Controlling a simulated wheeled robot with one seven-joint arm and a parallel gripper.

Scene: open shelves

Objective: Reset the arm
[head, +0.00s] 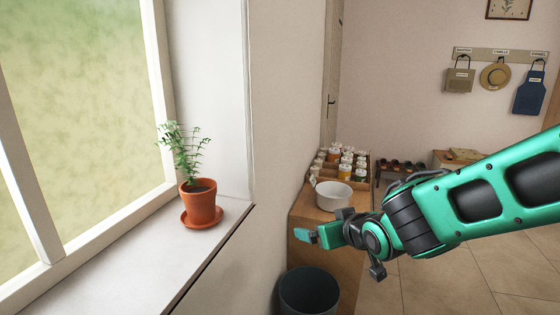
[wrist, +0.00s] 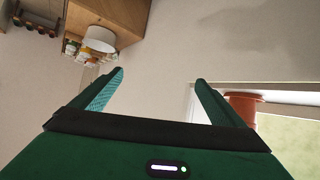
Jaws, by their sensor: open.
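My arm reaches in from the right in the head view, and my gripper (head: 308,236) is at its left end, in front of the wooden cabinet. In the wrist view my gripper (wrist: 160,76) shows two green fingers spread apart with nothing between them. A potted plant (head: 200,203) in a terracotta pot on a saucer stands on the windowsill, left of my gripper and apart from it. The terracotta pot also shows in the wrist view (wrist: 243,106), beyond the right finger.
A white bowl (head: 333,196) and a wooden tray of jars (head: 345,166) stand on the wooden cabinet (head: 340,262) behind my gripper. A dark bin (head: 308,291) is below. The windowsill (head: 130,262) is bare in front of the plant. Hooks with a hat hang on the far wall.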

